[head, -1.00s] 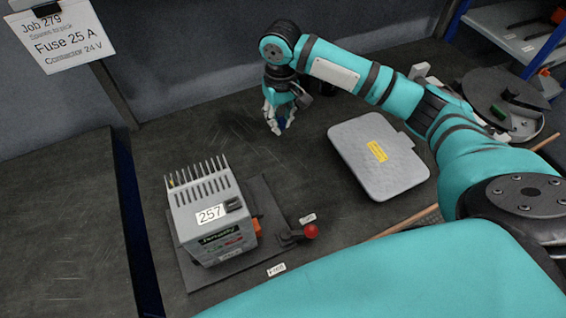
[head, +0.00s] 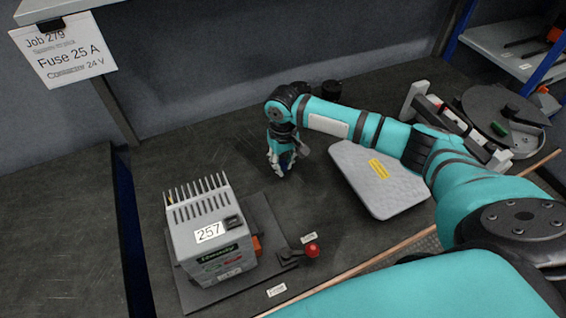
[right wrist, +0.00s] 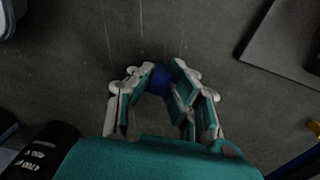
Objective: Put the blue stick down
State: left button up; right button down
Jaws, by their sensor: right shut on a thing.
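My right gripper (head: 284,170) points down over the dark worktop, between the grey unit marked 257 and the light grey case. In the right wrist view its fingers (right wrist: 160,88) are closed around the blue stick (right wrist: 158,79), which shows end-on as a round dark blue shape. Most of the stick is hidden by the fingers, and I cannot tell whether its lower end touches the worktop. My left gripper is not in view.
The grey finned unit (head: 212,247) stands on a dark plate with a red-knobbed lever (head: 312,250). The light grey case (head: 375,190) lies right of the gripper. A black cylinder (right wrist: 42,150) stands nearby. Bare worktop (head: 170,150) lies left of the gripper.

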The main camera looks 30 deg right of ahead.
aim_at(283, 163)
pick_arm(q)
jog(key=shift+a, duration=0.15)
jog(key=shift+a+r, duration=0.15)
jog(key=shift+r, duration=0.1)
pick_arm(e)
jog(key=shift+f, duration=0.55)
jog(key=c, duration=1.3)
grip_release()
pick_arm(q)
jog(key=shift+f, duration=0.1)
pick_arm(e)
jog(key=shift+r, duration=0.3)
notch_tip(283, 163, up, 13)
jog(key=shift+f, duration=0.2)
